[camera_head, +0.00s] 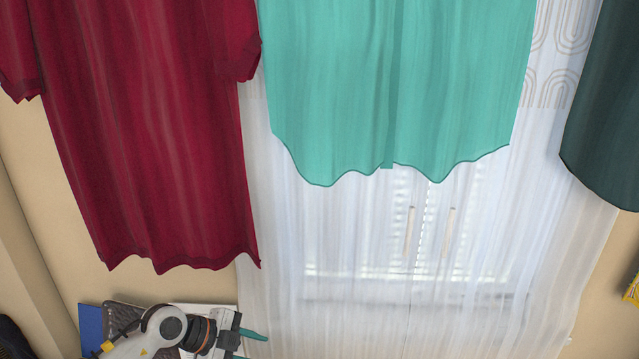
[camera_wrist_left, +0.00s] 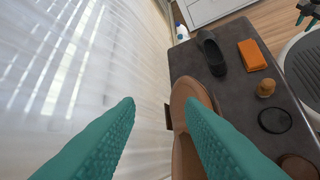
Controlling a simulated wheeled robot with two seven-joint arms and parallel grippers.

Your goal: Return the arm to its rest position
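My left gripper (camera_head: 254,346) is at the bottom left of the head view, with my arm coming in from the lower left. Its two teal fingers also show in the left wrist view (camera_wrist_left: 159,104). They stand wide apart, with nothing held between them. Behind them are the white curtain and the edge of a dark table.
A red garment (camera_head: 150,140), a turquoise garment (camera_head: 390,90) and a dark green garment (camera_head: 610,110) hang before a white curtain (camera_head: 350,240).

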